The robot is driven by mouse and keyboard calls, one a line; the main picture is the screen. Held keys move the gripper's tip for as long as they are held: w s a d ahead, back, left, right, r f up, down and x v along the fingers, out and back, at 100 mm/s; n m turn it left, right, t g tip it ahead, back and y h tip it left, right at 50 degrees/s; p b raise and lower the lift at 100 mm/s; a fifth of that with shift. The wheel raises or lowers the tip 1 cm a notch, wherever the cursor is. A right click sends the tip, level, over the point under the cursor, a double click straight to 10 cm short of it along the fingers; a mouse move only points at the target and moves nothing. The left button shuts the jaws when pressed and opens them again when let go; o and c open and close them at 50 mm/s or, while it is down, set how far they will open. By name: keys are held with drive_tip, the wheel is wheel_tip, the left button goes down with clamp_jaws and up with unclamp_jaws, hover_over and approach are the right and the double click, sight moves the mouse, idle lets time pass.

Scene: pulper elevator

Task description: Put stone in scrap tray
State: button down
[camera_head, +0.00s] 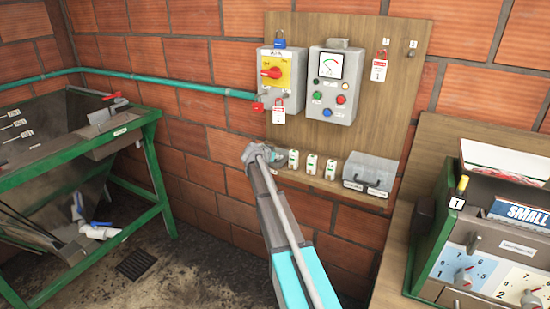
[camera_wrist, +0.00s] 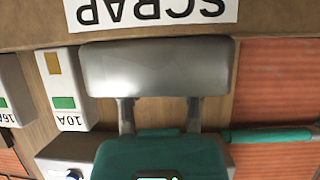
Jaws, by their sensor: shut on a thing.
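In the wrist view, which is upside down, a white SCRAP label (camera_wrist: 155,12) lies on the brown shelf edge. Beside it is a smooth grey rounded piece, apparently the scrap tray (camera_wrist: 155,65). My gripper (camera_wrist: 159,104) comes in from the picture's bottom with a teal body. Its two dark fingers stand apart and end at the grey piece. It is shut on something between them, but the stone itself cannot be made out. In the head view my gripper (camera_head: 268,155) is at the left end of the shelf, partly hidden by my arm.
White fuses stand close by, one marked 10A (camera_wrist: 70,95); they show in the head view (camera_head: 312,163). A grey box (camera_head: 370,172) is farther right. Control boxes (camera_head: 332,85) hang above. A green-framed bin (camera_head: 60,180) is left, and a dial machine (camera_head: 490,245) right.

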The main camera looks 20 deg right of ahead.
drive_tip(key=c, duration=0.6)
unclamp_jaws()
drive_tip(key=shift+f, duration=0.1)
drive_tip(key=shift+s+a+r+p, duration=0.15)
drive_tip(key=shift+a+r+p, duration=0.05)
drive_tip(key=shift+r+p, duration=0.15)
drive_tip(key=p+v, duration=0.5)
drive_tip(key=v, duration=0.6)
drive_tip(key=shift+s+a, duration=0.1)
drive_tip(key=shift+a, duration=0.1)
drive_tip(key=shift+s, duration=0.1)
